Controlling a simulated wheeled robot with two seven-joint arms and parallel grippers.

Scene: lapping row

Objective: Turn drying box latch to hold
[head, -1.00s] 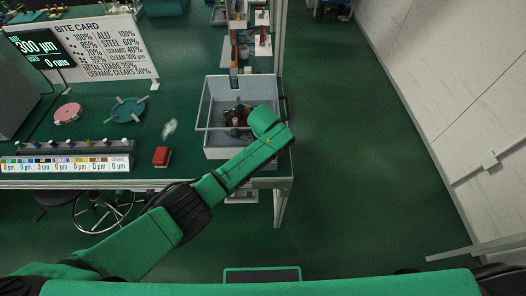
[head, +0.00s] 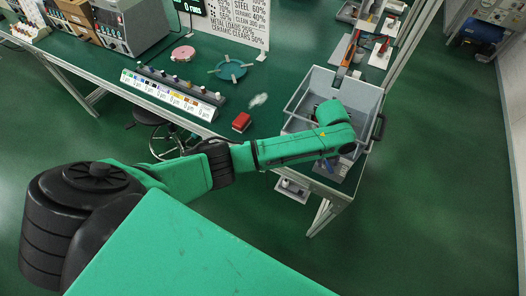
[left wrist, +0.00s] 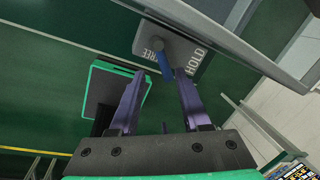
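The drying box (head: 368,97) is a grey open-topped bin at the bench's right end. A grey latch plate (head: 333,170) with a blue lever shows below its front side. In the left wrist view the latch plate (left wrist: 205,50) bears the words FREE, at left, and HOLD, at right. The blue latch lever (left wrist: 164,66) lies between the two words; which one it is set to I cannot tell. My left gripper (left wrist: 160,76) is open, its purple fingers apart with the lever's end between their tips; contact is unclear. My arm hides this gripper in the head view. My right gripper is out of sight.
A red block (head: 241,122), a teal disc (head: 229,69) and a pink disc (head: 182,53) lie on the green bench. A labelled rack (head: 170,97) runs along its front edge. The box has a dark side handle (head: 379,127). The floor to the right is clear.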

